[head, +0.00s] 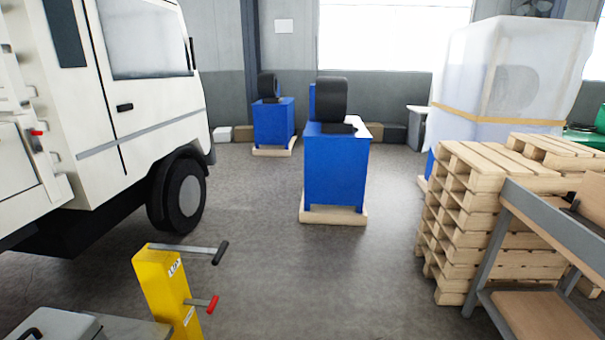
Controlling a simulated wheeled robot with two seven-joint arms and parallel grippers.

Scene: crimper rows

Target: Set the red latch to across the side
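A yellow post (165,288) stands at the lower left, its lower end cut off by the picture edge. A lever with a red grip (213,304) sticks out to the right from the post's side on a short grey bar. Above it, a longer grey bar with a black grip (221,252) also points right from the post's top. A small red part (37,132) also shows on the white truck's side at far left. I cannot tell from the picture which red part is the latch. Neither of my grippers is in view.
The white truck (150,90) fills the left. Blue machines (335,180) stand on pallets mid-floor. Stacked pallets (450,225) and a grey-framed bench (548,212) stand at right. A grey box-like surface (55,323) is at bottom left. The floor between post and pallets is clear.

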